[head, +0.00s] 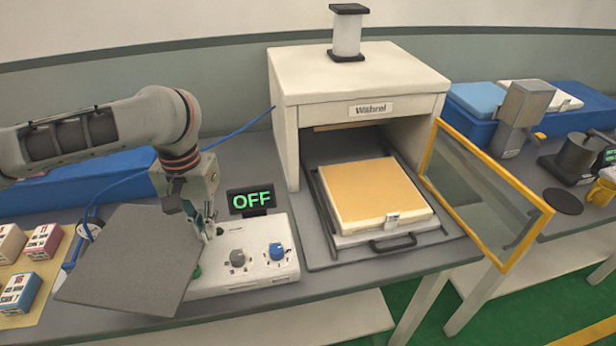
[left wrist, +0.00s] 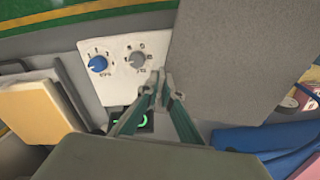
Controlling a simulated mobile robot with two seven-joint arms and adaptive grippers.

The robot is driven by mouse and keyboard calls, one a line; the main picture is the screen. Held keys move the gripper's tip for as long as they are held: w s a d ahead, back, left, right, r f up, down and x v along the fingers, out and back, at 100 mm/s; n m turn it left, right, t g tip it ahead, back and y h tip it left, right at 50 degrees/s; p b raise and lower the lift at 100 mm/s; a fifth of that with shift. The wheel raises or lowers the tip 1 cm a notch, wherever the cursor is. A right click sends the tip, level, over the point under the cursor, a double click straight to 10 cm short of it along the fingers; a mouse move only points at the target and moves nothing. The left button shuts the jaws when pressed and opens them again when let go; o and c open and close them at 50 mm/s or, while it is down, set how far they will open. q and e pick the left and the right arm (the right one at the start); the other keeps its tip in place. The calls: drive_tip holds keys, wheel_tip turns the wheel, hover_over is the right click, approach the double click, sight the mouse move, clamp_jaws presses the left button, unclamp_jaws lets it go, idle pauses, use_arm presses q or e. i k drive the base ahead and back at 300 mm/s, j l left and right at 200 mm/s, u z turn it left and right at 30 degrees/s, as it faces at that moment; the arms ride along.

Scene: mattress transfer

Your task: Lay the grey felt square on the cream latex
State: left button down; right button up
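The grey felt square (head: 135,262) is a flat dark sheet, raised and tilted above the bench's front left. It covers part of the white control box and fills the right of the left wrist view (left wrist: 240,45). My left gripper (head: 209,232) has its fingertips close together at the felt's edge, shut on it; the fingers also show in the left wrist view (left wrist: 161,88). The cream latex (head: 378,190) is a square slab with a tan-yellow top and pale sides, lying on the pulled-out tray; it shows at left in the wrist view (left wrist: 38,112). My right gripper is out of view.
The white press (head: 360,80) stands behind the tray. Its yellow-framed glass door (head: 490,195) is open to the right. The control box (head: 262,262) with knobs and a green OFF display (head: 251,199) lies between felt and tray. Small boxes (head: 20,292) stand at left.

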sight(372, 187)
drive_tip(key=k+l+z, duration=0.15)
drive_tip(key=l, duration=0.5)
drive_tip(key=i+l+z, duration=0.1)
drive_tip(key=i+l, duration=0.15)
drive_tip(key=l, duration=0.15)
drive_tip(key=i+l+z, duration=0.1)
drive_tip(key=l, duration=0.25)
drive_tip(key=i+l+z, duration=0.1)
drive_tip(key=i, duration=0.3)
drive_tip(key=l, duration=0.1)
